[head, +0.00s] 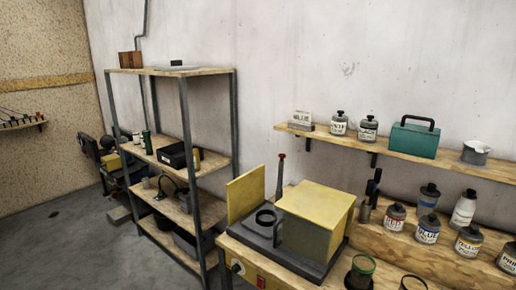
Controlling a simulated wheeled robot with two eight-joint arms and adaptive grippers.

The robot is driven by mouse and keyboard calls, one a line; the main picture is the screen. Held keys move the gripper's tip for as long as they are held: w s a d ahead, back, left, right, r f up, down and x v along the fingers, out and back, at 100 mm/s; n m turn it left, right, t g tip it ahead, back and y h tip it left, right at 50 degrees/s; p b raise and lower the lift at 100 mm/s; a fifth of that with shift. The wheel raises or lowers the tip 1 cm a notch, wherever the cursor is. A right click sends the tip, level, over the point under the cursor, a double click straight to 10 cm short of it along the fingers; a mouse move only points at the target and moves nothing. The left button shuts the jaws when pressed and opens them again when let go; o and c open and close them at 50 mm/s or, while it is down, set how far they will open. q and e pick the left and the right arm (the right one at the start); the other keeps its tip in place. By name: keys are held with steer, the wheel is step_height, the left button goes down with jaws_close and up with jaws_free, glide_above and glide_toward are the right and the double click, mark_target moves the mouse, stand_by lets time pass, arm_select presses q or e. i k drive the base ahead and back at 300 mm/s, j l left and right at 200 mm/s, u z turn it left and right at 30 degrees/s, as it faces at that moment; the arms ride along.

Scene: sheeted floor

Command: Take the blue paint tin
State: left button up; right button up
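A grey tin with a dark cap and a label that seems to read BLUE (428,230) stands on the stepped wooden workbench rack at the right. It is upright, between a tin with a red-marked label (395,217) on its left and a tin with a yellow-marked label (468,243) on its right. Another dark-capped container with a blue band (428,198) stands just behind it. Neither of my grippers is in view.
A yellow box-like machine (312,217) stands on the bench left of the tins. A green-rimmed jar (360,271) stands in front. A wall shelf (398,153) with a teal case (414,138) hangs above. A metal-framed shelving unit (187,120) stands left; open floor lies beyond.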

mark_target(427, 235)
steer(key=k+z, duration=0.1)
steer(key=z, duration=0.75)
steer(key=k+z, duration=0.15)
steer(key=z, duration=0.25)
